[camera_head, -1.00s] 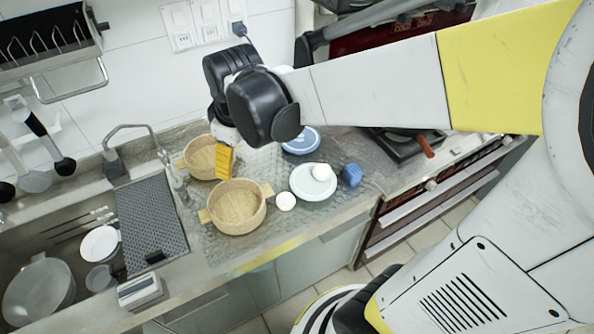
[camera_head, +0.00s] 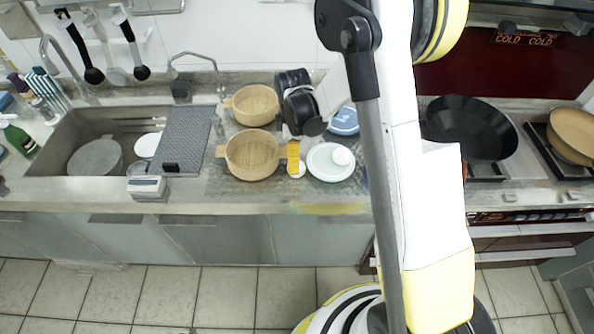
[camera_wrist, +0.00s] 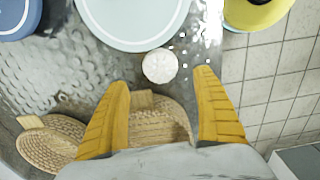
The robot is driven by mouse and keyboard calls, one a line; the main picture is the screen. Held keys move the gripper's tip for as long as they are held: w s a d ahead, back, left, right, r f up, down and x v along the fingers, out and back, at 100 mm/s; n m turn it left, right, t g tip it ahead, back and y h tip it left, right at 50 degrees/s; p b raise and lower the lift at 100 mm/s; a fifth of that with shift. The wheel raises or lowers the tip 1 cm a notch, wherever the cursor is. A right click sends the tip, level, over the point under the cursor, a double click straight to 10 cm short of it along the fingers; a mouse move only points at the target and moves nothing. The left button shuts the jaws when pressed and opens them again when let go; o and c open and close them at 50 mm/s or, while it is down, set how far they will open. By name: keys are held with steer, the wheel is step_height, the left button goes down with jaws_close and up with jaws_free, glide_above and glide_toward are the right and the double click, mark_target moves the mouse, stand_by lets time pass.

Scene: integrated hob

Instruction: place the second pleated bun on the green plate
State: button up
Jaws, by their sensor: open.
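The pale green plate (camera_head: 322,174) lies on the counter with one white bun (camera_head: 342,156) on it. The plate also shows at the top of the wrist view (camera_wrist: 140,35). A second white pleated bun (camera_wrist: 160,66) sits on the counter beside the plate; in the head view it (camera_head: 298,174) is mostly hidden by my yellow fingers. My gripper (camera_wrist: 162,79) is open and empty, its fingertips spread to either side of the bun in the wrist view. Height above the bun is hard to tell. In the head view my gripper (camera_head: 293,163) points down there.
Two wooden baskets (camera_head: 240,170) (camera_head: 238,117) stand left of my gripper, the front one close by. A blue plate (camera_head: 344,127) lies behind the green plate. My arm hides the counter to the right. The counter's front edge is near the bun. Sink at left, hob at right.

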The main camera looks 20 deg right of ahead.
steer(key=f+b, duration=0.1)
steer(key=f, duration=0.1)
steer(key=f+b, duration=0.1)
steer(key=f, duration=0.1)
steer(key=f+b, duration=0.1)
steer(key=f, duration=0.1)
steer(key=shift+s+d, duration=0.2)
steer(key=shift+d, duration=0.1)
steer(key=shift+r, duration=0.1)
steer(key=c, duration=1.4)
steer(key=shift+o, duration=0.2)
steer(key=shift+r+p, duration=0.45)
steer(key=shift+r, duration=0.15)
steer(key=r+p, duration=0.1)
steer(key=r, duration=0.1)
steer(key=s+r+p, duration=0.1)
steer(key=r, duration=0.1)
steer(key=s+d+r+p, duration=0.1)
steer(key=s+r+p, duration=0.15)
steer(key=s, duration=0.25)
steer(key=s+r+p, duration=0.1)
steer(key=s+r, duration=0.2)
steer(key=s, duration=0.3)
steer(key=w+r+m, duration=0.5)
steer(key=m, duration=0.9)
steer(key=shift+a, duration=0.45)
